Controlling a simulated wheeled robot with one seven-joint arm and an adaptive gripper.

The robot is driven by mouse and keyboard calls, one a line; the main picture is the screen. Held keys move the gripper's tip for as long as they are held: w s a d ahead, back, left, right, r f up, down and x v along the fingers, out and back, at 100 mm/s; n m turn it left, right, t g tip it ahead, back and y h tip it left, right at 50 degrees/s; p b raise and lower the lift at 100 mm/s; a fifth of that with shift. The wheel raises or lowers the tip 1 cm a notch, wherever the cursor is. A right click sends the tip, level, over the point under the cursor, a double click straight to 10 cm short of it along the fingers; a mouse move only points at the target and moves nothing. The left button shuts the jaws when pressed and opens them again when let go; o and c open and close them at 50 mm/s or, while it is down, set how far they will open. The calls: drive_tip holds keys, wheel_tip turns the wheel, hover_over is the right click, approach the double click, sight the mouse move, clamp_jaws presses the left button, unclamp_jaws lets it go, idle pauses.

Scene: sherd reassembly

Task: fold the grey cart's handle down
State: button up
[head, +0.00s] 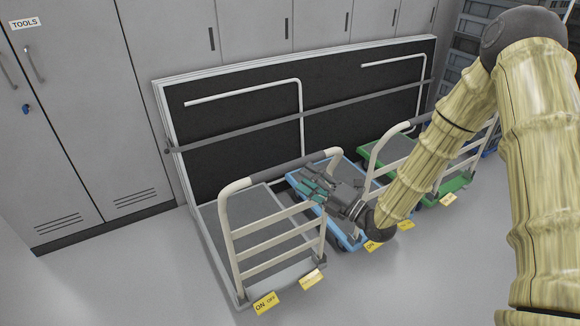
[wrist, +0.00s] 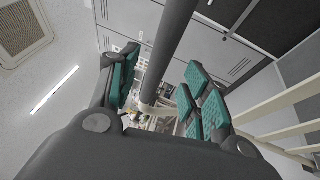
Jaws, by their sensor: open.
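The grey cart (head: 208,222) stands at the left of the row in the head view. Its pale tubular handle (head: 228,228) is upright, with cross rails and a dark grip sleeve (head: 262,174) on the top bar. My gripper (head: 312,185) is open beside the right part of this top bar, its teal pads towards the bar. In the wrist view a dark round bar (wrist: 172,50) runs between the two open fingers of my gripper (wrist: 160,92). No closed grip on it shows. Yellow pedals (head: 265,302) marked ON/OFF sit at the cart's near edge.
A blue cart (head: 352,240) and a green cart (head: 462,183) stand to the right, close by. A dark board (head: 240,120) with white tubes and a strap leans on grey lockers (head: 165,60) behind. The floor (head: 130,270) at left is clear.

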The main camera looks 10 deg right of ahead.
sight(290, 167)
drive_tip(key=p+x, duration=0.1)
drive_tip(key=x, duration=0.6)
clamp_jaws()
